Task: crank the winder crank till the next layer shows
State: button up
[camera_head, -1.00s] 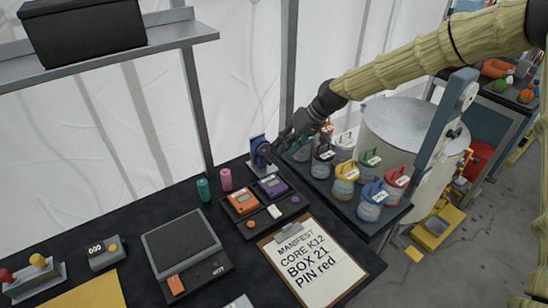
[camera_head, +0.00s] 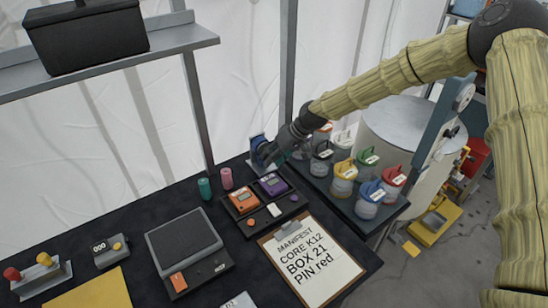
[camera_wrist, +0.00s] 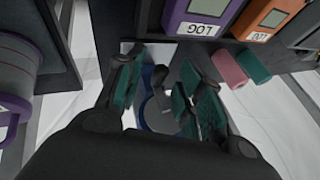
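The winder (camera_head: 257,143) is a small blue device at the back edge of the black table, by the tent wall. My gripper (camera_head: 267,154) is right at it in the head view and covers its front. In the wrist view the blue round winder (camera_wrist: 150,108) shows between the teal-padded fingers of my gripper (camera_wrist: 162,92), which stand apart. A dark crank part (camera_wrist: 186,122) lies close to the right-hand fingers; I cannot tell whether they touch it. The layer on the winder cannot be made out.
Orange (camera_head: 242,200) and purple (camera_head: 273,185) boxes sit in a tray near the winder. Several lidded jars (camera_head: 343,178) crowd the rack at right. A clipboard (camera_head: 312,262) lies in front.

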jog(key=shift+c, duration=0.4)
grip_shut()
jog(key=shift+f+y+b, duration=0.15)
jog(key=shift+y+b, duration=0.15)
jog(key=shift+b, duration=0.25)
jog(key=y+b, duration=0.1)
jog(key=g+b, duration=0.1)
jog(key=b, duration=0.1)
jog(key=shift+s+a+f+m+y, duration=0.1)
jog(key=shift+a+f+m+y, duration=0.1)
jog(key=shift+m+y, duration=0.15)
jog(key=g+y+b, duration=0.1)
jog(key=b, duration=0.2)
jog(key=shift+s+a+y, duration=0.1)
jog(key=shift+y, duration=0.25)
jog(key=shift+r+m+y+b, duration=0.25)
jog(key=shift+y+b, duration=0.05)
jog(key=shift+b, duration=0.3)
